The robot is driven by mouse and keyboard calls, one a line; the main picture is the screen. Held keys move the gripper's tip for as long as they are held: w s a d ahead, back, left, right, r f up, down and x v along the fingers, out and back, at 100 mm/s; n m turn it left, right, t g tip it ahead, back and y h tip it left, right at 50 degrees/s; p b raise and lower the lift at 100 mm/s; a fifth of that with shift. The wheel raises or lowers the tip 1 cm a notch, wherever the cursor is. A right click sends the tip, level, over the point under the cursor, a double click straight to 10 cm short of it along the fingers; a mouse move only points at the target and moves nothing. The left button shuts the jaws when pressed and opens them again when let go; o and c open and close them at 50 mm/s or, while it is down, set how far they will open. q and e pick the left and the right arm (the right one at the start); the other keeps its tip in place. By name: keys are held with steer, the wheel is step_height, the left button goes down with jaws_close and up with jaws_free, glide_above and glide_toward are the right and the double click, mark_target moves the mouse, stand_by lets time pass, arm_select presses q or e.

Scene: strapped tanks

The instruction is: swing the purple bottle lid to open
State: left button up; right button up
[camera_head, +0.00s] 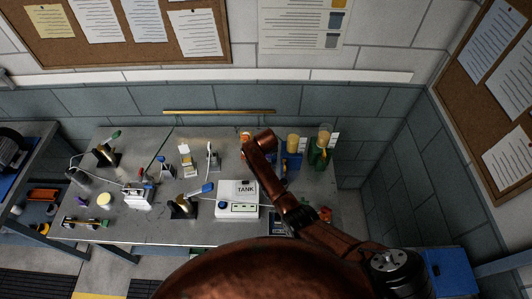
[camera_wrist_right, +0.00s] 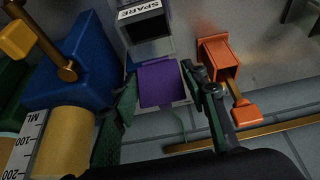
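The purple lid (camera_wrist_right: 157,84) shows in the right wrist view as a flat purple panel in a pale frame, just below a grey block marked SPARE (camera_wrist_right: 145,25). My right gripper (camera_wrist_right: 160,78) has its two dark green fingers apart, one on each side of the lid. I cannot tell whether either finger touches it. In the head view my right arm (camera_head: 285,202) reaches over the right part of the bench and hides the lid and the gripper. My left gripper is in neither view.
In the wrist view, a blue holder (camera_wrist_right: 85,60) with a yellow lever and yellow cylinder (camera_wrist_right: 65,145) stands left; an orange block (camera_wrist_right: 218,60) with a lever stands right. In the head view, a white TANK box (camera_head: 237,207) sits left of my arm. The bench's front left (camera_head: 150,225) is partly clear.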

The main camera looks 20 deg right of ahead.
steer(key=shift+o, duration=1.2)
steer(key=v, duration=1.2)
stand_by(0.7)
